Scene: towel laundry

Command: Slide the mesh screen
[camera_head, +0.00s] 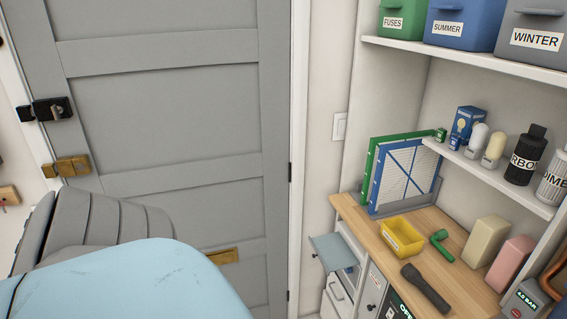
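No mesh screen shows that I can name for sure. The nearest likeness is a flat panel with a blue frame and a pale, finely lined face crossed by blue bars (407,172). It stands upright at the back of the wooden worktop (455,262), in front of a similar green-framed panel (373,160) that it mostly hides. Neither of my grippers is in view, and nothing is seen touching the panels.
A yellow bin (402,237), a green object (441,246) and a dark flashlight (425,289) lie on the worktop. A closed grey door (165,110) is at left. A large light blue and grey shape, unidentified, blocks the lower left.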

